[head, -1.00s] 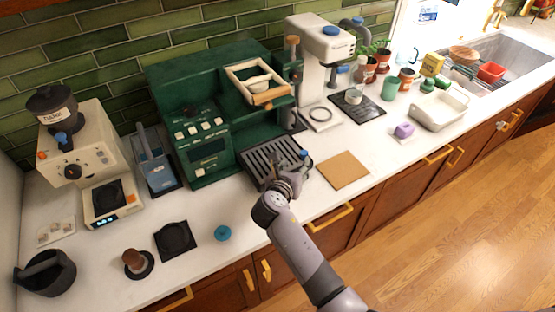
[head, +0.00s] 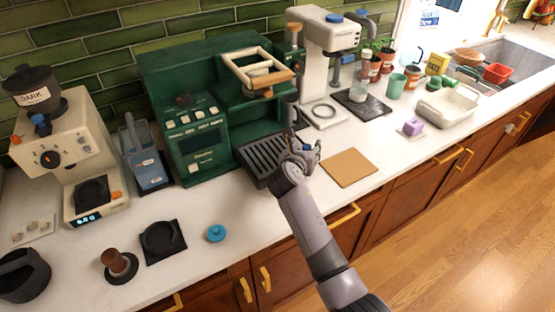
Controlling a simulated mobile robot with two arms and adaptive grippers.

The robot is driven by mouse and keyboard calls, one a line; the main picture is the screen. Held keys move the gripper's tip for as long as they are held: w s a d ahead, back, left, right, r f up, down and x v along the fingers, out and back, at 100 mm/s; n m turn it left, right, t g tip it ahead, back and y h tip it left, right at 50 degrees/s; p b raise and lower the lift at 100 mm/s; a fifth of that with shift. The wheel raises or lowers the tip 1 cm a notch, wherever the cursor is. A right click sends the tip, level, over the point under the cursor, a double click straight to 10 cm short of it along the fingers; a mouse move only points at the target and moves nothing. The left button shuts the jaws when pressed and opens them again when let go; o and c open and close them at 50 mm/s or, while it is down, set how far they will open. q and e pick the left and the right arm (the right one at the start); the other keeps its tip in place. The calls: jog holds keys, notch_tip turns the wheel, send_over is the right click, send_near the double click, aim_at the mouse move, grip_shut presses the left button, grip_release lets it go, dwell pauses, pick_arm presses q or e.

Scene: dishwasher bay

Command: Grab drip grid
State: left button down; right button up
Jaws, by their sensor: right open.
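The drip grid (head: 262,158) is a dark slotted tray at the foot of the green espresso machine (head: 205,155). It lies flat and sticks out toward the counter's front. My right gripper (head: 300,142) is at the grid's right end, with its fingers upright above or beside that edge. It is open, and nothing shows between the fingers. I cannot tell whether a finger touches the grid. The gripper and wrist hide the grid's right front corner. My left gripper is not in view.
A brown square mat (head: 349,167) lies right of my right gripper. A white machine (head: 325,50) stands behind right. The counter just before the grid is clear.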

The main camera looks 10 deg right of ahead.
jog(key=shift+c, duration=0.4)
grip_shut()
dwell(0.4)
